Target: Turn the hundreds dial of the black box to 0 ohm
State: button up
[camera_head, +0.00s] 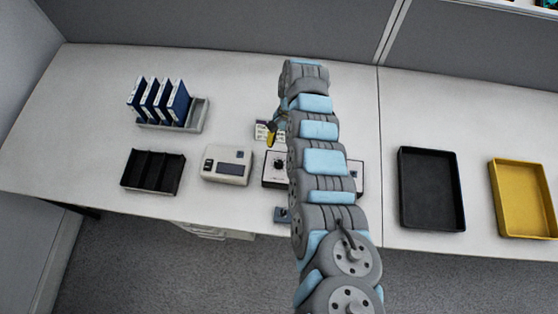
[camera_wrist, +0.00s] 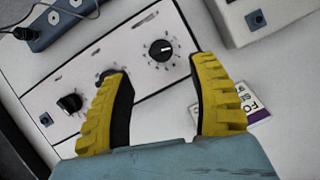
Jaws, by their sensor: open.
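The black box (camera_head: 273,180) sits on the table in the head view, largely covered by my arm. In the wrist view, the box's white panel (camera_wrist: 125,48) fills the middle, with dark edges. A black dial (camera_wrist: 160,50) is at upper right, between and beyond my fingertips. Another dial (camera_wrist: 70,103) is at lower left; a middle dial is partly hidden behind my left finger. The markings are too small to tell which is the hundreds dial or its setting. My gripper (camera_wrist: 160,68) is open and empty, its yellow fingers apart over the panel; it also shows in the head view (camera_head: 271,138).
A cream meter (camera_head: 227,165) stands left of the box. A blue-grey device (camera_wrist: 60,20) lies beside it. A printed card (camera_wrist: 255,105) is near my right finger. A black tray (camera_head: 431,190) and a yellow tray (camera_head: 523,198) lie to the right.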

aim_at(279, 162)
jog(key=x, duration=0.8)
grip_shut()
